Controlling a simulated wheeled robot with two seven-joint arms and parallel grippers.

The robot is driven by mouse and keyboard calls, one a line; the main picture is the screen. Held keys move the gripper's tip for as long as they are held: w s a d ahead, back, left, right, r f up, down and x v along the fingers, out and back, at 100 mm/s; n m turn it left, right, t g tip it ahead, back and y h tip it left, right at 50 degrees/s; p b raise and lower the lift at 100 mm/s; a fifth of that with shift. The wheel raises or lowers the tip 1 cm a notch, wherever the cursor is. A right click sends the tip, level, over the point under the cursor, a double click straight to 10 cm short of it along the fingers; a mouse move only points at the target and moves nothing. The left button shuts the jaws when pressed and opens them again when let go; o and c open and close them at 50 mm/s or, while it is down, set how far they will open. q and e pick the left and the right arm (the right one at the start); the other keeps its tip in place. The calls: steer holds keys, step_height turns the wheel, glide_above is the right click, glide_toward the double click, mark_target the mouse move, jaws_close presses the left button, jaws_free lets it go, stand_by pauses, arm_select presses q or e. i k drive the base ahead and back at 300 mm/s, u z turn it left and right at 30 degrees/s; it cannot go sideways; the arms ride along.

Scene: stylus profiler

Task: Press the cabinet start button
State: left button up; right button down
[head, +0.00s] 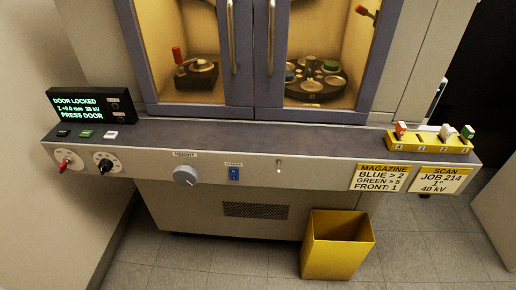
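The cabinet (253,115) stands ahead with both glazed doors shut. Three small push buttons sit on the left end of its ledge: a black one (64,133), a green one (86,134) and a white one (111,135). Their labels are too small to read, so I cannot tell for certain which is the start button. The display (84,106) above them reads "DOOR LOCKED", "Z +0.0 mm 35 kV" and "PRESS DOOR". Neither of my grippers is in view.
The front panel carries a red-handled switch (64,166), a black knob (104,164), a grey height knob (186,175), a blue rocker switch (234,174) and a toggle (279,167). A yellow rack (430,144) stands on the ledge's right end. A yellow bin (337,246) stands on the floor.

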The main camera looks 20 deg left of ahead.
mark_target(85, 134)
steer(key=u, duration=1.8)
